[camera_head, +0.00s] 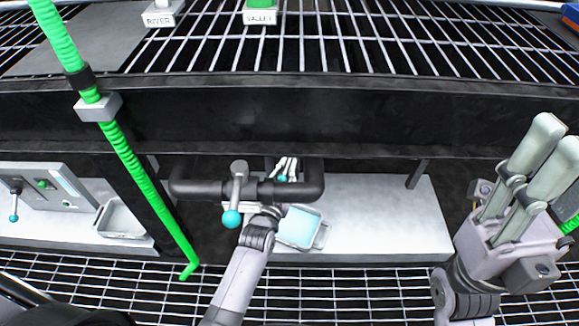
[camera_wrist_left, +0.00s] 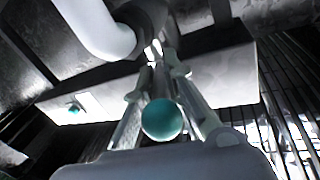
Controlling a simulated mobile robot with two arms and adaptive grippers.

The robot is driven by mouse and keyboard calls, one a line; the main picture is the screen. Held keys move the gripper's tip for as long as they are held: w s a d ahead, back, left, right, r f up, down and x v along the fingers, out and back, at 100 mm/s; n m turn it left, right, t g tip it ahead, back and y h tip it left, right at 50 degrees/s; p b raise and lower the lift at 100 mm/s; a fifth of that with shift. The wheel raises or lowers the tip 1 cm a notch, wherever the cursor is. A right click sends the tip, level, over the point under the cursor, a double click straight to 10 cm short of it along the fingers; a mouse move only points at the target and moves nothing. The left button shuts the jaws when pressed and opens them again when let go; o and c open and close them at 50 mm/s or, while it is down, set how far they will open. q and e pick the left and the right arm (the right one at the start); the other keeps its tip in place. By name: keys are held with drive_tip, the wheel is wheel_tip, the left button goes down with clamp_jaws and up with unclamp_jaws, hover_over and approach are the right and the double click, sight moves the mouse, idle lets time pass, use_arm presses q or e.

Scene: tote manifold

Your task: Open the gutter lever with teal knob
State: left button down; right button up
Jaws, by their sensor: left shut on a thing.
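My left gripper (camera_head: 286,168) reaches under the dark pipe, and its pale fingers show just behind it. The fingers are shut on a lever with a teal knob (camera_head: 282,178). In the left wrist view the teal knob (camera_wrist_left: 161,119) sits between the fingers, and the lever's stem is mostly hidden. Another lever (camera_head: 238,185) with a teal knob (camera_head: 231,218) stands on the near side of the pipe. No label naming the gutter lever is readable. My right gripper (camera_head: 559,133) is at the far right, away from the levers, its fingers apart and empty.
The dark pipe (camera_head: 205,190) runs beside my left wrist. A blue-filled tray (camera_head: 302,226) sits on the pale shelf (camera_head: 390,225). A green hose (camera_head: 140,178) slopes down at left, before a panel (camera_head: 55,185) with another teal-knobbed lever. A black beam (camera_head: 350,120) crosses above.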

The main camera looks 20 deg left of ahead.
use_arm(q)
drive_tip(key=shift+f, duration=0.1)
drive_tip(key=shift+a, duration=0.1)
drive_tip(key=c, duration=1.6)
unclamp_jaws()
drive_tip(key=shift+c, duration=0.2)
drive_tip(key=shift+s, duration=0.1)
